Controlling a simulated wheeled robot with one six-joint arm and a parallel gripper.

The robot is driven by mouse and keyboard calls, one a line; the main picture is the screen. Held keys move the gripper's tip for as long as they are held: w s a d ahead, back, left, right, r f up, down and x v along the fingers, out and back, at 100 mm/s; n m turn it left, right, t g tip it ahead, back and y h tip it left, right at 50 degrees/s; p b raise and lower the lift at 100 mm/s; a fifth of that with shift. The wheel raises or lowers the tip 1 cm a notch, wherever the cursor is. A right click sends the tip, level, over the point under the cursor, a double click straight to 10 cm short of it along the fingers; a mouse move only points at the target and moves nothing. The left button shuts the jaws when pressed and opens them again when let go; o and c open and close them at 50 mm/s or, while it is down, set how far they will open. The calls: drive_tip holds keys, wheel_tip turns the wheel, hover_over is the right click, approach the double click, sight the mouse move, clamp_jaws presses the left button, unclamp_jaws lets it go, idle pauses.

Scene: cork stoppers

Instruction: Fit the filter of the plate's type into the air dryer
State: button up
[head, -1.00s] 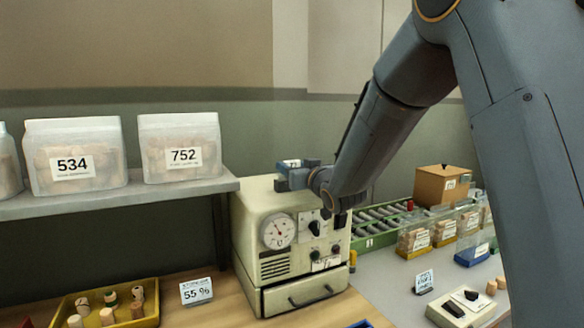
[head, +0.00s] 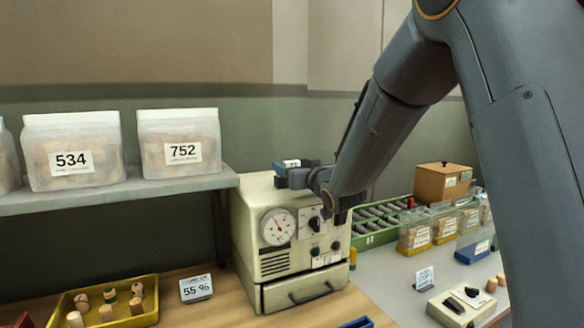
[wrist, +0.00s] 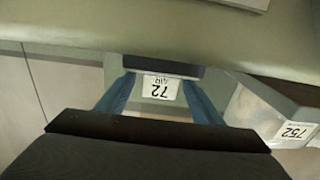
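The air dryer (head: 264,262) is a cream box with a round dial (head: 278,227), knobs, vent slots and a front drawer (head: 300,291). A small white plate (head: 326,259) is on its front, its text too small to read. My gripper (wrist: 160,80) is above the dryer's top in the head view. Its blue fingers are shut on a filter (wrist: 160,69) with a dark edge and a white label, upside down in the wrist view, seemingly reading AIR and 72. In the head view the filter's label (head: 292,163) shows small between the fingers. The filter is apart from the dryer's front.
A shelf (head: 130,199) at left bears stopper bags marked 534 (head: 72,160) and 752 (head: 183,152). Below are a yellow tray (head: 148,318) of stoppers and a 55 % card (head: 196,289). A roller conveyor (head: 375,222), boxes and bagged stoppers are at right.

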drive_tip(key=shift+s, duration=0.1)
drive_tip(key=shift+b+v, duration=1.2)
drive_tip(key=shift+v, duration=2.6)
